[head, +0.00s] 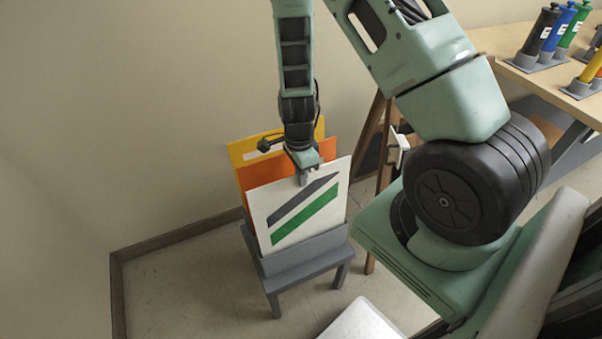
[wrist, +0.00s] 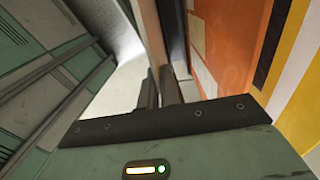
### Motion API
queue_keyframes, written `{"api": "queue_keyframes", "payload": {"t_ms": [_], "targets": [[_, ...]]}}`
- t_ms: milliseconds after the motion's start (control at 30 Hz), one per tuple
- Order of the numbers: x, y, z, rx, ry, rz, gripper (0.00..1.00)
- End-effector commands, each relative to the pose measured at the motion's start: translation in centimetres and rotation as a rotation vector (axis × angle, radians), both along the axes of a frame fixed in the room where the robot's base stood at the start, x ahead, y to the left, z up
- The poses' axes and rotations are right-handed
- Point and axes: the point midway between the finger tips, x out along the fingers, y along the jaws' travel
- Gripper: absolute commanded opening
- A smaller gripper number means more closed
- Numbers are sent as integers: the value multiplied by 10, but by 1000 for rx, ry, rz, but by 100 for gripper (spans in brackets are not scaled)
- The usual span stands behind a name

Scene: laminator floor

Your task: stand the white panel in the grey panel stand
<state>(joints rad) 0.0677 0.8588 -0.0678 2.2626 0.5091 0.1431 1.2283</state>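The white panel (head: 290,222), with a dark grey and a green slanted stripe, is upright at the front of the grey panel stand (head: 305,262). The stand's front wall hides its lower edge, so I cannot see whether it touches the bottom. My gripper (head: 303,178) is at the panel's top edge, one finger in front of its striped face. In the wrist view my gripper's fingers (wrist: 160,88) are close together, with the panel's thin edge (wrist: 149,35) running up from between them. The gripper looks shut on the panel.
An orange panel (head: 245,176) and a yellow panel (head: 238,149) stand behind the white one. The wall is close behind the stand. A wooden table (head: 503,42) with coloured tubes is at the upper right. A white surface (head: 362,322) is at the bottom.

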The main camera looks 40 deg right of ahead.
Motion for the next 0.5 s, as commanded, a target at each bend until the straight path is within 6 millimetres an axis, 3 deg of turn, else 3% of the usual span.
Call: {"api": "queue_keyframes", "payload": {"t_ms": [100, 367, 500], "targets": [[-1, 0, -9, 0, 1, 0, 0], [-1, 0, -9, 0, 0, 0, 0], [-1, 0, -9, 0, 0, 0, 30]]}}
